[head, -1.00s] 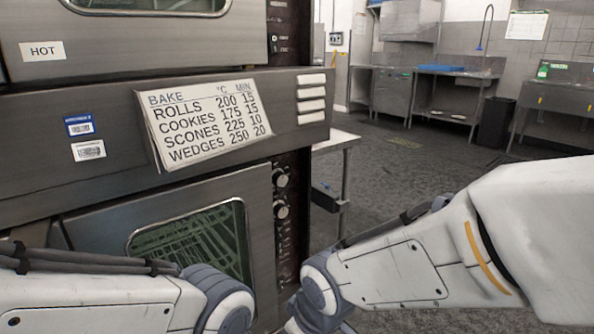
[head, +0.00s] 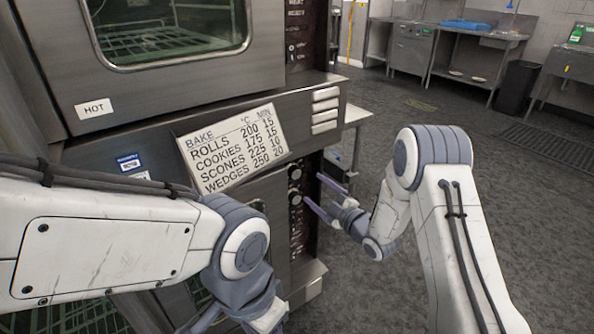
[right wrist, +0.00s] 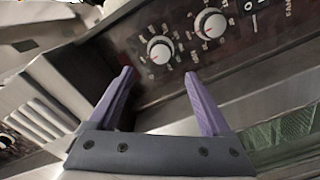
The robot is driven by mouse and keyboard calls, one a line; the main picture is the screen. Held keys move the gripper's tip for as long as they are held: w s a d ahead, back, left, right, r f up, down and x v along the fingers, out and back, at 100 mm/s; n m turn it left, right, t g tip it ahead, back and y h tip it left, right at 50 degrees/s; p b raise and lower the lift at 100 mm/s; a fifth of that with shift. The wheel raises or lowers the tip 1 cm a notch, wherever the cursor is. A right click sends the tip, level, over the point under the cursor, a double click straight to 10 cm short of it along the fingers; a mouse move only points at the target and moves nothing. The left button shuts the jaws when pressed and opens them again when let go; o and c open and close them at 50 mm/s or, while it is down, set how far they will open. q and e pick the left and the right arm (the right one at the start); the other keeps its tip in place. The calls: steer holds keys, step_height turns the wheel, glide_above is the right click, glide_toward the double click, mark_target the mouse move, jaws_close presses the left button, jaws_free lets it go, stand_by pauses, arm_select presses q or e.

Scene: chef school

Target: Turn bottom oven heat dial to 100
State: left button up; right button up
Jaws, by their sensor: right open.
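The bottom oven's narrow dark control panel carries two round dials, an upper dial (head: 295,172) and a lower dial (head: 296,197). In the right wrist view the two silver dials show as a left one (right wrist: 160,50) and a right one (right wrist: 210,23), each ringed with small marks too small to read. My right gripper (head: 313,189) has its purple fingers spread, pointing at the panel just right of the dials. In the right wrist view its empty fingers (right wrist: 159,73) stand apart below the left dial. My left gripper (head: 240,318) is at the bottom edge, partly cut off.
A bake chart (head: 232,148) hangs on the oven front above the bottom oven door. The upper oven (head: 170,62) stands above it. A metal table (head: 352,118) stands right behind the oven. Grey floor (head: 520,220) is open to the right.

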mark_target(296, 175)
steer(key=x, duration=1)
steer(key=shift+s, duration=0.1)
jaws_close()
